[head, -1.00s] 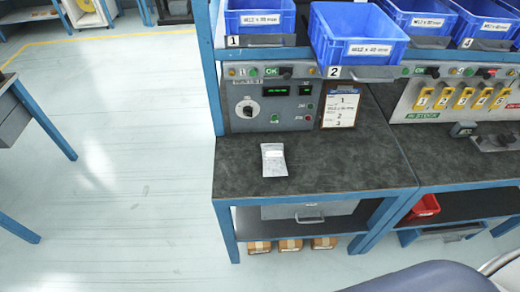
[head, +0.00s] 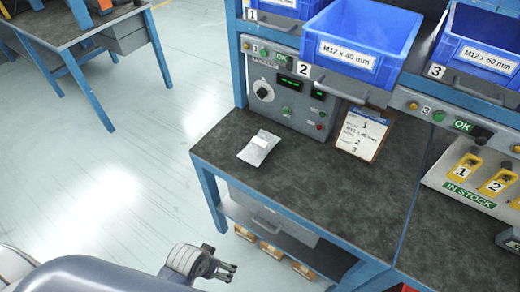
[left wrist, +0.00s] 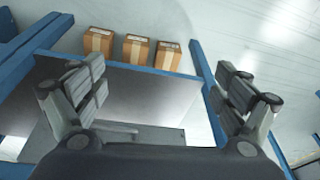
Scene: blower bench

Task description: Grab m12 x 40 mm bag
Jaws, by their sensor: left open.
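A small silver-grey bag with a white label (head: 258,148) lies flat on the dark bench top (head: 300,185), near its left side; its print is too small to read. A blue bin labelled "M12 x 40 mm" (head: 345,52) sits above the bench at position 2; its inside looks empty where I see it. My left gripper (head: 230,270) is low in front of the bench, below and apart from the bag. In the left wrist view it (left wrist: 165,85) is open with nothing between the fingers. The bag is not in that view. My right gripper is not in view.
A control panel (head: 290,100) and a clipboard (head: 362,132) stand behind the bag. Another blue bin labelled "M12 x 50 mm" (head: 485,55) is at right. A drawer (head: 270,215) and cardboard boxes (head: 270,250) are under the bench.

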